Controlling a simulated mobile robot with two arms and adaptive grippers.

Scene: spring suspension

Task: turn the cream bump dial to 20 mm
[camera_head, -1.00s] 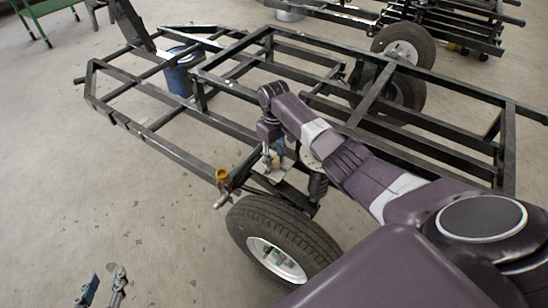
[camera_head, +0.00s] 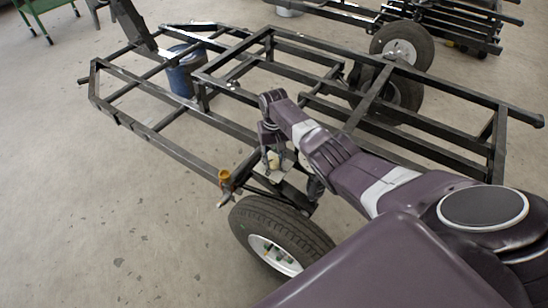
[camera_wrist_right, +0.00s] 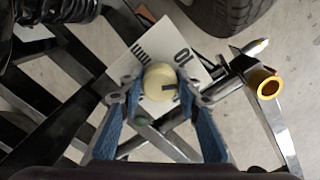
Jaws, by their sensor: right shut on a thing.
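In the head view my right gripper (camera_head: 273,153) is at the frame above the front wheel, with the cream dial (camera_head: 275,164) partly hidden. The 20 mm mark cannot be made out. My left gripper is out of view.
A black tubular frame (camera_head: 175,151) surrounds the dial. A wheel (camera_head: 274,238) and a yellow-orange cup-like part (camera_wrist_right: 266,85) are close to the gripper. A blue bucket (camera_head: 184,72) stands farther back.

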